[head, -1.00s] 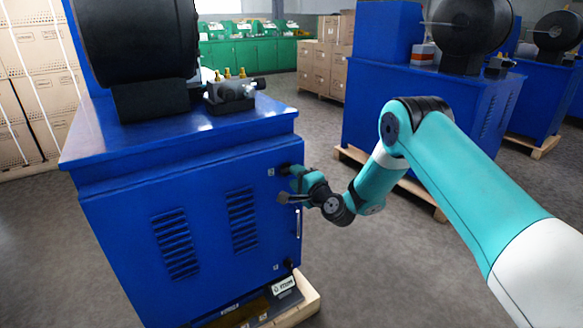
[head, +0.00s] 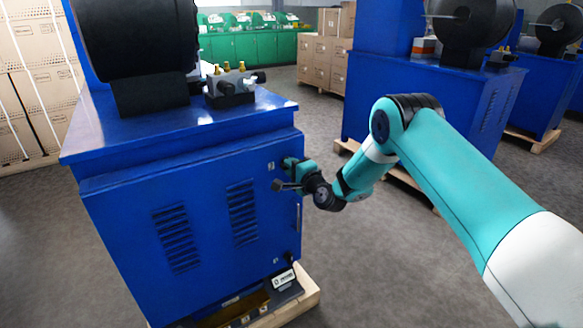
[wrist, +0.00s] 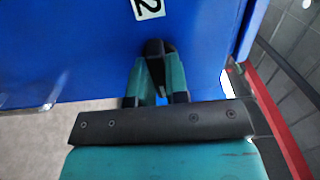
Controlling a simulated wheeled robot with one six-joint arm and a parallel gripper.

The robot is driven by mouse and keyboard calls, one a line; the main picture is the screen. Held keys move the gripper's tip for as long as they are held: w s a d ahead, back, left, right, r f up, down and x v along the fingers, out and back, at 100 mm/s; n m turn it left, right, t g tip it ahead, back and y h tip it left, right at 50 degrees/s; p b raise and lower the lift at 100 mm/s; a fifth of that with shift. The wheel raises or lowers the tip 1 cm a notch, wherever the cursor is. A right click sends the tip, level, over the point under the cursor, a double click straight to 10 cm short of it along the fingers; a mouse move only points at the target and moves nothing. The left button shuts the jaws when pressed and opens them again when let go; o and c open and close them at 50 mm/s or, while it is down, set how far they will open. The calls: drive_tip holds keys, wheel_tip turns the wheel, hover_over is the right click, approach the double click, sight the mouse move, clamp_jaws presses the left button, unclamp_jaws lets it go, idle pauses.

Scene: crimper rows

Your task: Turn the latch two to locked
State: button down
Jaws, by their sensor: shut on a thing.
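The blue cabinet door (head: 211,215) has a small dark upper latch near its right edge, beside a small label (head: 271,166). In the wrist view the label reads 2 (wrist: 147,8), and the black latch two (wrist: 154,46) sits just below it. My gripper (head: 287,163) is at this latch, and in the wrist view its teal fingers (wrist: 156,64) close together on it. A lower latch (head: 289,257) is apart from my gripper, beside another label (head: 276,261).
A door handle (head: 298,217) runs along the right edge, below my gripper. The cabinet stands on a wooden pallet (head: 304,303). Another blue machine (head: 400,100) stands behind my arm. Grey floor (head: 370,270) is open to the right of the cabinet.

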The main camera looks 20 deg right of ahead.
drive_tip(key=n+b, duration=0.1)
drive_tip(key=n, duration=0.1)
drive_tip(key=n+b, duration=0.1)
drive_tip(key=b, duration=0.1)
drive_tip(key=shift+f+n, duration=0.2)
drive_tip(key=shift+n, duration=0.2)
drive_tip(key=n+b, duration=0.5)
drive_tip(key=shift+n, duration=0.3)
drive_tip(key=n+b, duration=0.5)
drive_tip(key=b, duration=0.1)
drive_tip(key=shift+f, duration=0.1)
drive_tip(key=shift+r+n+b, duration=0.2)
drive_tip(key=shift+n+b, duration=1.4)
drive_tip(key=shift+n, duration=0.2)
drive_tip(key=c, duration=1.1)
unclamp_jaws()
drive_tip(key=shift+r, duration=0.1)
